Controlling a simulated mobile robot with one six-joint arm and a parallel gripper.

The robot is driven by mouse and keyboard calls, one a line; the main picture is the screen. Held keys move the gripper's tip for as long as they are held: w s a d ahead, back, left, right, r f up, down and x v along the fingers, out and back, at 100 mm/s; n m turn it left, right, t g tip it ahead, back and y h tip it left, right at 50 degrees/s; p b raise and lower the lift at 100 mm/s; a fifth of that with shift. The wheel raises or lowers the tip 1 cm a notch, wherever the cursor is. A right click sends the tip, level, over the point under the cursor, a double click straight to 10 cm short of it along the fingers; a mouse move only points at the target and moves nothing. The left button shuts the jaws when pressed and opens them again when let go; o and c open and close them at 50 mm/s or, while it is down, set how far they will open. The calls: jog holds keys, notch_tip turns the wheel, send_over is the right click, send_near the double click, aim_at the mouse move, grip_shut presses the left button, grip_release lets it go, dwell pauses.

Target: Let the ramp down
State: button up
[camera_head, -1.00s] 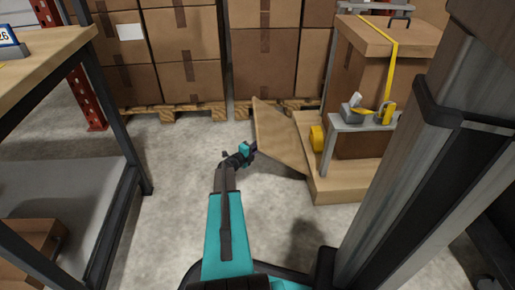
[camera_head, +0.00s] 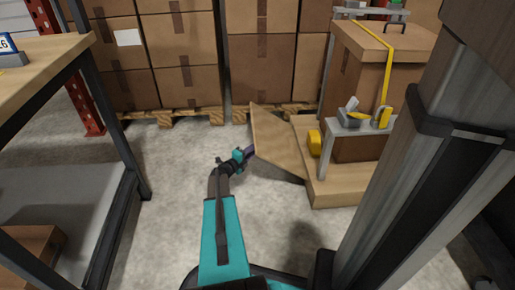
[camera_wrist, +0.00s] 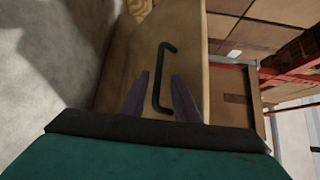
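The ramp (camera_head: 278,142) is a wooden panel standing tilted at the left edge of a low wooden platform (camera_head: 335,190). A black bar handle (camera_wrist: 160,75) is on the ramp's face in the wrist view. My gripper (camera_head: 250,152) is at the left of the ramp, close to its face. In the wrist view my gripper (camera_wrist: 160,98) is open, with dark purple fingers on either side of the lower part of the handle. I cannot tell whether either finger touches the handle or the panel.
A strapped wooden-topped crate (camera_head: 370,60) and a small grey stand (camera_head: 350,128) with tools are on the platform. Stacked cartons (camera_head: 185,95) on pallets line the back. A shelf unit (camera_head: 125,140) is at left. Floor between the shelf and ramp is clear.

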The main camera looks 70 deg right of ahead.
jog(key=p+v, duration=0.3)
jog(key=v, duration=0.8)
jog(key=shift+a+f, duration=0.3)
